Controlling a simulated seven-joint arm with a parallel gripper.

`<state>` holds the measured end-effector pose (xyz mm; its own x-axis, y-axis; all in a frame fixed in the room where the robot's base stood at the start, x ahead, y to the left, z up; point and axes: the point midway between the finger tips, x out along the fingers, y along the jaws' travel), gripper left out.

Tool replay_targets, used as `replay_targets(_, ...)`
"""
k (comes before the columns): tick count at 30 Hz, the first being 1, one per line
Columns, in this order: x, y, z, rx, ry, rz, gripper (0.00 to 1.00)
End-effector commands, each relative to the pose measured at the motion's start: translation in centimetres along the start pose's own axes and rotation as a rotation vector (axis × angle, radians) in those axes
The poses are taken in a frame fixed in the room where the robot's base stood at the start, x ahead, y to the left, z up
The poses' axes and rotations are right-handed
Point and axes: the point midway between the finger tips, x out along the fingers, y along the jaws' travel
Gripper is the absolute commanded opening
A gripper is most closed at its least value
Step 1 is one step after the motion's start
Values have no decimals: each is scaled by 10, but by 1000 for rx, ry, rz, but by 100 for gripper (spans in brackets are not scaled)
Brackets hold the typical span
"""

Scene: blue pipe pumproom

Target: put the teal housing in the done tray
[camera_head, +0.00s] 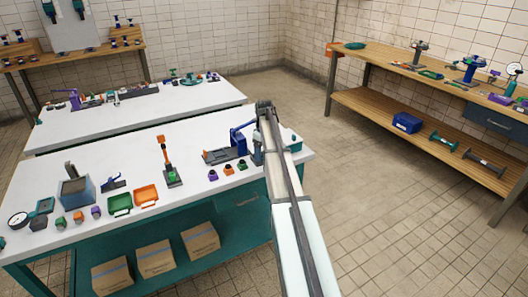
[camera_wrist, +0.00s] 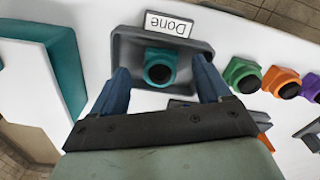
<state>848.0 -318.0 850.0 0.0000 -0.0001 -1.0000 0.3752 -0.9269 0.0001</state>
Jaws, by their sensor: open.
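The teal housing (camera_wrist: 159,67) has a round dark opening and sits inside the dark grey done tray (camera_wrist: 201,48), whose "Done" label (camera_wrist: 169,24) shows at its edge in the wrist view. My gripper (camera_wrist: 162,78) is open over the tray, with one blue finger on each side of the housing and a visible gap to both. In the head view my arm covers the housing and most of the tray.
Green (camera_wrist: 242,75), orange (camera_wrist: 281,82) and purple (camera_wrist: 312,87) housings stand in a row right of the tray in the wrist view. A large teal object (camera_wrist: 66,62) is at the left. A blue clamp-like device (camera_head: 240,138) stands behind the row on the white bench.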

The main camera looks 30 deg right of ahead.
Motion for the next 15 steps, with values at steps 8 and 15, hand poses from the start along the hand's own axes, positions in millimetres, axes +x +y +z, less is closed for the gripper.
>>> replay_targets(8,-22,0,0,0,1,1,77)
replay_targets(15,-68,1,-1,0,1,1,77)
